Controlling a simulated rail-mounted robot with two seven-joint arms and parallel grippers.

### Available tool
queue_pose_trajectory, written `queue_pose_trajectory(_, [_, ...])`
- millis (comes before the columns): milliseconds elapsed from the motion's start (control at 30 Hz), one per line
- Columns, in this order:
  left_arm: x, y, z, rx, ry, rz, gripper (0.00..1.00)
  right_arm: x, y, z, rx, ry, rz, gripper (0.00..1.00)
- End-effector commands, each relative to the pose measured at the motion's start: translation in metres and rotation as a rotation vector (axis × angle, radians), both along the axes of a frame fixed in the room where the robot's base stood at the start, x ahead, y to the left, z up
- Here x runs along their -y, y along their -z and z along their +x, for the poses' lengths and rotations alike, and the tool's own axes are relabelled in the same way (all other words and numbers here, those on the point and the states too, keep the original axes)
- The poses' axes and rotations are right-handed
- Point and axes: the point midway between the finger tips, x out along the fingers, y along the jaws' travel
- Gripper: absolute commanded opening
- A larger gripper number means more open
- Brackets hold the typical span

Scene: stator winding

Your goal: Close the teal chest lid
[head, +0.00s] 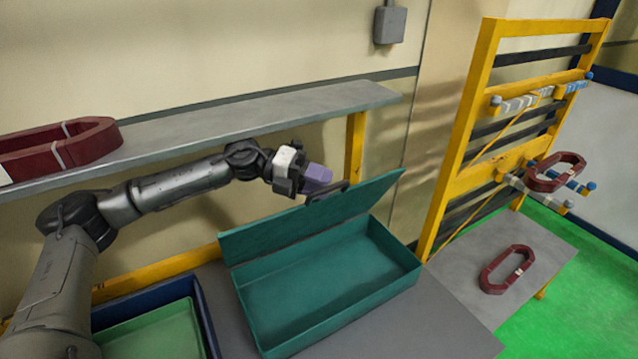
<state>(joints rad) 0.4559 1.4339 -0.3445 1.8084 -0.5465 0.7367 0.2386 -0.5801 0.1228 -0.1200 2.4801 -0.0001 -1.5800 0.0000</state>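The teal chest (330,322) stands on the grey table with its inside showing empty. Its teal lid (300,222) is open, standing up along the chest's back edge. A dark handle (328,193) shows at the lid's upper edge. My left gripper (318,178) is at the far side of the lid, just above and behind the handle. Purple finger parts show at its tip. I cannot tell whether it touches the lid or how far its fingers are apart. My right gripper is not in view.
A blue bin with a green inside (160,335) stands left of the chest. A grey shelf (230,118) behind carries a dark red coil (50,150). Another red coil (507,270) lies on a grey surface. Bare table lies right of the chest.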

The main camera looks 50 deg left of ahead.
Motion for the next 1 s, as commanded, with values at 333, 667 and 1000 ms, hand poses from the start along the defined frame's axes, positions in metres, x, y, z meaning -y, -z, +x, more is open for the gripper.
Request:
queue_pose_trajectory(333, [0.0,0.002,0.0,-0.001,0.001,0.002,0.39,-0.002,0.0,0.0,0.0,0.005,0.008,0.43])
queue_pose_trajectory(667, [-0.005,0.003,0.002,-0.006,-0.003,-0.012,0.39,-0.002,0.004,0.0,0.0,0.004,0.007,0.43])
queue_pose_trajectory(1000, [-0.053,-0.01,0.011,-0.033,-0.005,-0.182,0.39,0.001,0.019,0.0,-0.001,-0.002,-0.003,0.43])
